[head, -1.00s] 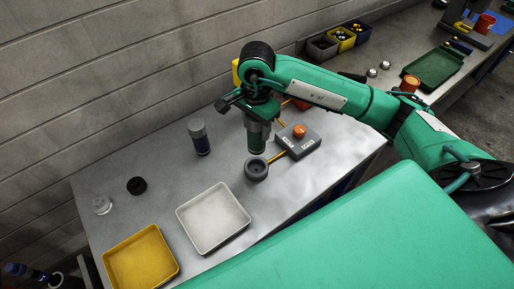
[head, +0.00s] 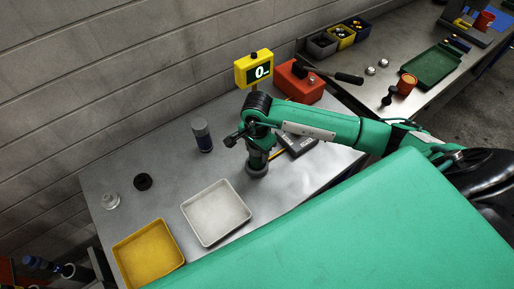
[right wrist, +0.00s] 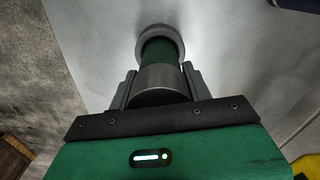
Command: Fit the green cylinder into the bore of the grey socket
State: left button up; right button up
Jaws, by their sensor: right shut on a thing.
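My right gripper (head: 258,150) is low over the table, directly above the grey socket (head: 257,170). In the right wrist view my right gripper (right wrist: 160,82) is shut on the grey upper part of the green cylinder (right wrist: 160,52). The cylinder points down, roughly upright. Its green far end meets the round grey socket (right wrist: 160,30), whose rim shows around it. The end appears to be at or in the bore, but how deep cannot be told. The bore itself is hidden. My left gripper is not in view.
A grey box (head: 298,145) stands right beside the socket. A blue-and-grey cylinder (head: 202,136) stands behind left. A white tray (head: 216,240) and yellow tray (head: 178,252) lie front left. A yellow display (head: 254,69) and red box (head: 300,82) are at the back.

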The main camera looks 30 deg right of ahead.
jog(key=shift+f, duration=0.1)
jog(key=o, duration=1.4)
jog(key=shift+r, duration=0.2)
notch_tip(320, 180, up, 10)
jog(key=b, duration=0.5)
jog(key=shift+r, duration=0.25)
jog(key=shift+r+b, duration=0.35)
jog(key=shift+r, duration=0.35)
